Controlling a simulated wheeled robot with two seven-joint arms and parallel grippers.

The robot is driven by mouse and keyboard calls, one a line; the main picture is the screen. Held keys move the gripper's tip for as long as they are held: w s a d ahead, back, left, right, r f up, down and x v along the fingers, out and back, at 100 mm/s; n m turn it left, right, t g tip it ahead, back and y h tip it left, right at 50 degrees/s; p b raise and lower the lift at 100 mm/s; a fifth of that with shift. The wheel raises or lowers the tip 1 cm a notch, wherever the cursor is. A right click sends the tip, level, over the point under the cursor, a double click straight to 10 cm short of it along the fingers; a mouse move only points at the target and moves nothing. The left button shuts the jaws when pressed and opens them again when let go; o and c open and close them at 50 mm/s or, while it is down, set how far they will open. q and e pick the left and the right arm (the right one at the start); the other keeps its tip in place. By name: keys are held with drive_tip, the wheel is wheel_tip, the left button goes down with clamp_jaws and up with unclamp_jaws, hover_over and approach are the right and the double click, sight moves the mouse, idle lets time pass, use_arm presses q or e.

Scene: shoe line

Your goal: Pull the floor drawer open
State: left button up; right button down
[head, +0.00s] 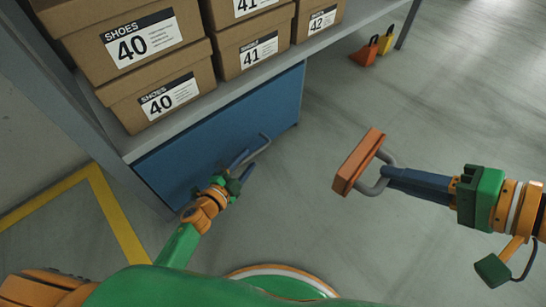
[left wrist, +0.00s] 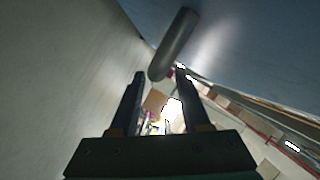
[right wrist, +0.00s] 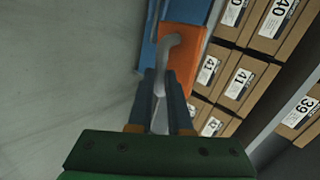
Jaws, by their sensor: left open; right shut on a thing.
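The floor drawer (head: 225,135) is a blue front low under the shelf, with a grey bar handle (head: 264,138). My left gripper (head: 246,158) is open beside the handle. In the left wrist view the handle (left wrist: 175,45) lies just past the fingertips (left wrist: 158,76), against the blue drawer front (left wrist: 245,45). I cannot tell whether it touches a finger. My right gripper (head: 386,176) is shut on the grey handle of an orange block (head: 358,162), held to the right, apart from the drawer. The block (right wrist: 183,62) also shows in the right wrist view.
Shoe boxes (head: 130,45) marked 40, 41 and 42 stand on the grey shelf (head: 240,80) above the drawer. Orange and yellow objects (head: 364,53) stand on the floor at the far end. Yellow tape (head: 115,215) marks the floor at left. The floor before the drawer is clear.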

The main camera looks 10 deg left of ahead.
sight(249, 158)
use_arm(q)
drive_tip(key=shift+b+x, duration=0.6)
drive_tip(key=shift+x, duration=1.35)
clamp_jaws()
